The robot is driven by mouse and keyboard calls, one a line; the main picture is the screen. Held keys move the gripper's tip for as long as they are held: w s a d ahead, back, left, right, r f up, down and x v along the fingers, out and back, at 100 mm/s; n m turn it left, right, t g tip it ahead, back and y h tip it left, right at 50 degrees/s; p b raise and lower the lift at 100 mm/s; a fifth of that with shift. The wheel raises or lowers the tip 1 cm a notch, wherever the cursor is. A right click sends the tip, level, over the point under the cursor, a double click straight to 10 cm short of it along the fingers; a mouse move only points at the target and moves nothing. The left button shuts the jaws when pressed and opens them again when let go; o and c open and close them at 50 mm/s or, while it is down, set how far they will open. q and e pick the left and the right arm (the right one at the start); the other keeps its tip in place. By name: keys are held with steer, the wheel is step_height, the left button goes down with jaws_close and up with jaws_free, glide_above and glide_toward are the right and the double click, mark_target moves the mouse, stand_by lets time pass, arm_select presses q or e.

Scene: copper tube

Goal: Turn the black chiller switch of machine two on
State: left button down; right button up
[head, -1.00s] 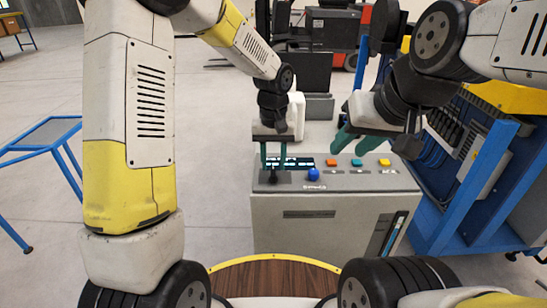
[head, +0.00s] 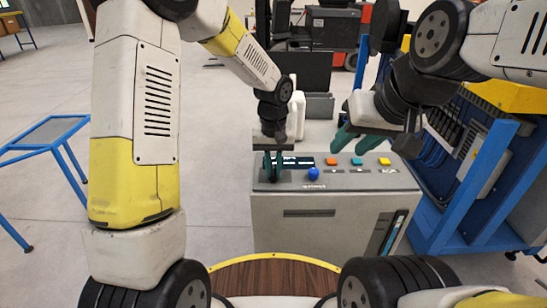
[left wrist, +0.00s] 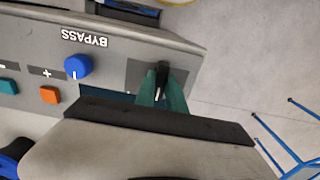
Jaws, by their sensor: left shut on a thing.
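The black chiller switch (left wrist: 163,72) is a small black knob on a dark plate at one end of the grey machine's (head: 330,216) top panel. My left gripper (head: 274,172) comes down over it, and its green fingers are shut on the knob. In the left wrist view the fingers (left wrist: 163,92) close around the switch, and a light mark shows on the knob. In the head view the fingers mostly hide the switch. My right gripper (head: 345,138) hangs above the back of the panel with green fingers apart, holding nothing visible.
A blue BYPASS knob (head: 313,174) sits right of the switch. Orange (head: 332,162), teal (head: 356,162) and yellow (head: 384,162) buttons line the panel. A blue-framed rack (head: 490,185) stands close on the right. A blue table (head: 48,134) is at the left, with open floor between.

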mark_target(274, 169)
arm_select(q)
steer(key=m, duration=0.6)
steer(key=shift+m, duration=0.3)
steer(key=m, duration=0.5)
steer(key=shift+m, duration=0.3)
stand_by(0.4)
steer(key=c, duration=1.4)
jaws_free()
steer(key=shift+r, duration=0.1)
step_height(274, 169, up, 8)
steer(key=shift+f, duration=0.15)
